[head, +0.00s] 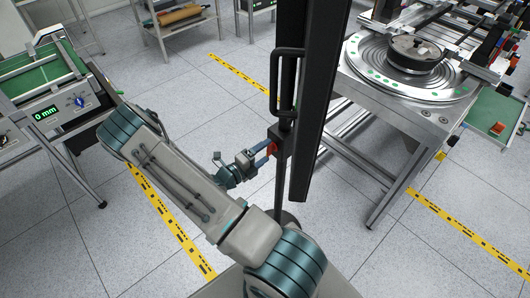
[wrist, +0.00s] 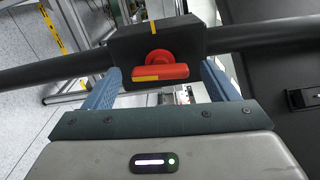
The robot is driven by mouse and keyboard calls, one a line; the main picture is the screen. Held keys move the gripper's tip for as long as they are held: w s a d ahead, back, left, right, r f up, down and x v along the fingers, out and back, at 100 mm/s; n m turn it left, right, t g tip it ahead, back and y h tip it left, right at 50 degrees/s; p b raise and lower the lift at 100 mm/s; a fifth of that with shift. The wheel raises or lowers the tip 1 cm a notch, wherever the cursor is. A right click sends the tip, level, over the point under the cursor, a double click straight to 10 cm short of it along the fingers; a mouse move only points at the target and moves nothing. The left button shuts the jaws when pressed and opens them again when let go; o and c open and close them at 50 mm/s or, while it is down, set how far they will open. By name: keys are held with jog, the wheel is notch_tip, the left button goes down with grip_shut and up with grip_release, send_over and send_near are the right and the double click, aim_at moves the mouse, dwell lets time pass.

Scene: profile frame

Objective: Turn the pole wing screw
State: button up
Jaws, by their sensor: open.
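The red wing screw (wrist: 172,69) sits on a black clamp block (wrist: 125,48) on the dark pole (wrist: 262,32). Its wing lies across the wrist view, roughly at right angles to the pole's short yellow mark on the block. A yellow strip marks the wing's left half. My gripper (wrist: 161,72) is open, with one blue finger on each side of the wing. A gap shows between each finger and the wing. In the head view, my gripper (head: 263,155) reaches the pole (head: 280,185) from the left, and the screw (head: 273,145) shows as a small red patch.
A tall black panel (head: 322,90) stands just right of the pole. A machine table with a round disc (head: 365,70) is further right. A green-topped bench (head: 35,80) with a display reading 0 mm is at left. Tiled floor (head: 120,245) is open between.

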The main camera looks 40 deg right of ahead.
jog(key=s+a+b, duration=0.1)
jog(key=a+b, duration=0.1)
jog(key=a, duration=1)
jog(key=shift+a, duration=0.4)
